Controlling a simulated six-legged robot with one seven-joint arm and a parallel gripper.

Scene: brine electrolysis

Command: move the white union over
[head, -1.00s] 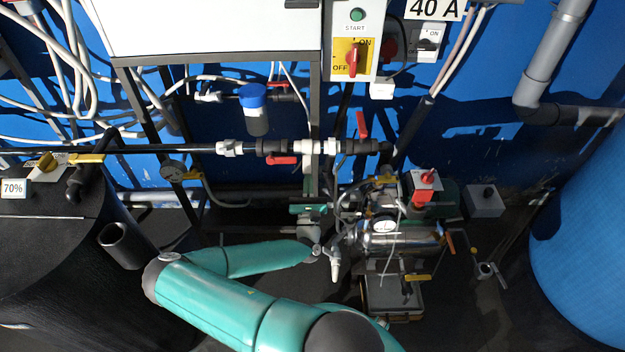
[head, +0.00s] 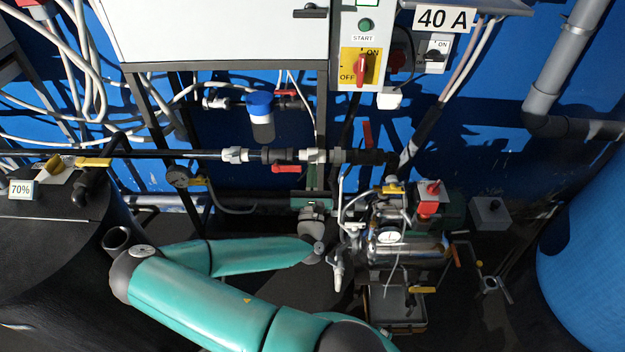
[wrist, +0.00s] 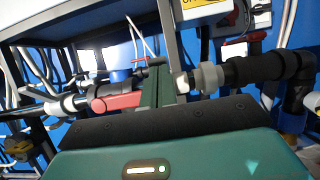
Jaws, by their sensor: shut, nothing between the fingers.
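A white union (head: 314,156) sits on the dark horizontal pipe, right of the red-handled valve. In the wrist view, a white fitting (wrist: 182,83) and a grey collar (wrist: 211,78) show just right of my fingers. My gripper (head: 313,178) is below the union in the head view, its green fingers pointing up towards the pipe. In the wrist view my gripper (wrist: 155,82) is shut and empty, and its fingers hide part of the pipe. I cannot tell whether they touch the union. Another white fitting (head: 235,155) is farther left on the pipe.
A red valve handle (head: 286,169) hangs under the pipe, and another red handle (head: 367,134) stands up to the right. A blue-capped filter (head: 261,117) is behind. A metal pump assembly (head: 405,245) crowds the lower right. A white cabinet (head: 220,30) overhangs above.

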